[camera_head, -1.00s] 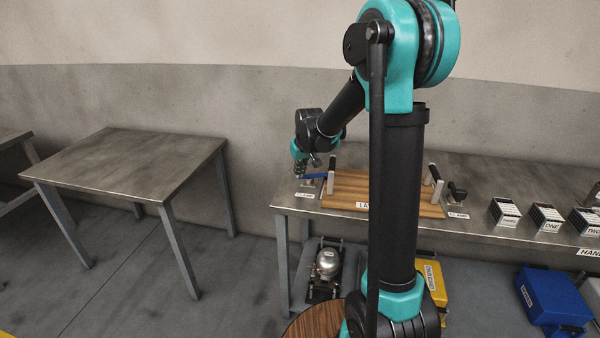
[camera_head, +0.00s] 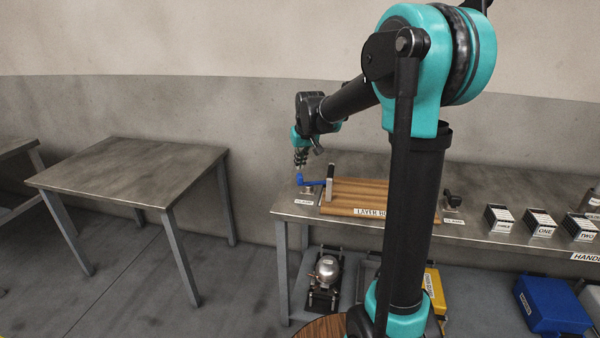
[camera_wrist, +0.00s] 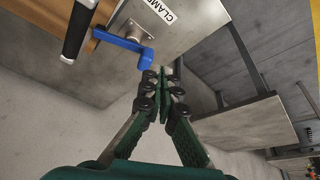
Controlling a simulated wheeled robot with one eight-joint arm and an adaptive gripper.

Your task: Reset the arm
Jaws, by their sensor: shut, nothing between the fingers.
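My gripper (camera_head: 300,164) hangs above the left end of the workbench, fingers pointing down. In the wrist view its green fingers (camera_wrist: 162,75) meet at the tips with nothing between them. A blue clamp lever (camera_head: 314,183) lies just below the gripper in the head view. The lever (camera_wrist: 136,46) shows ahead of the fingertips in the wrist view, apart from them. My arm is bent, reaching left from its upright black column.
A wooden board (camera_head: 350,204) with upright handles lies on the metal workbench (camera_head: 475,222). Labelled boxes (camera_head: 540,222) stand to the right. Below are a silver compressor (camera_head: 327,268) and a blue case (camera_head: 552,304). An empty table (camera_head: 130,168) stands left.

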